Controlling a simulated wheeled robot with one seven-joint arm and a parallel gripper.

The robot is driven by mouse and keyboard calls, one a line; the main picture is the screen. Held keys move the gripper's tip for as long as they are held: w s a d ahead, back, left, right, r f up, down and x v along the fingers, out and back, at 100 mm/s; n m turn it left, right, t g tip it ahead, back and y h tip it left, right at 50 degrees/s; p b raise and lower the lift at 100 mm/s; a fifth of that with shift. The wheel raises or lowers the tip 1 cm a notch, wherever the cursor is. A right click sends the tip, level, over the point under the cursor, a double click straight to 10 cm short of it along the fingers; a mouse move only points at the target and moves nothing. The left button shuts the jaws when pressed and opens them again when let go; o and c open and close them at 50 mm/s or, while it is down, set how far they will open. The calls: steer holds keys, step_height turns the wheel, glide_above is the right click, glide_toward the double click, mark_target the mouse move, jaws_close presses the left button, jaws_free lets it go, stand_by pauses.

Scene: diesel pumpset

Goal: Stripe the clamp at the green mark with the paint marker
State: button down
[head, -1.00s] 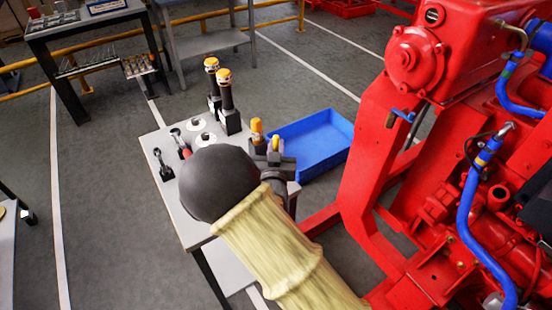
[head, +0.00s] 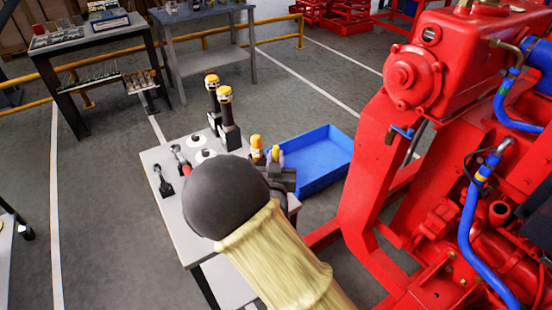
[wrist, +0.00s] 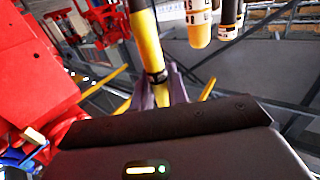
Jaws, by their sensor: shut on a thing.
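My gripper (wrist: 160,88) is shut on a yellow paint marker (wrist: 144,35) with a black band, which runs up out of the wrist view. In the head view my gripper (head: 280,172) is partly hidden behind my arm, over the right side of the small table. The marker's yellow end (head: 275,153) shows there.
The red engine frame (head: 365,190) stands right of my arm.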

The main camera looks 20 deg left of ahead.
steer(key=shift+r+p, duration=0.35)
steer(key=shift+r, duration=0.4)
steer(key=d+f+m+h, duration=0.3)
steer(key=d+f, duration=0.3)
steer(key=d, duration=1)
steer(key=w+d+f+m+h, duration=0.1)
steer(key=d+f+m+h, duration=0.2)
steer(key=d, duration=1.4)
step_height(320, 180, down, 4)
steer(key=h, duration=0.3)
steer(key=shift+w+d+f, duration=0.2)
steer(key=shift+w+d, duration=0.05)
steer(key=shift+d, duration=0.05)
steer(key=shift+a+f, duration=0.1)
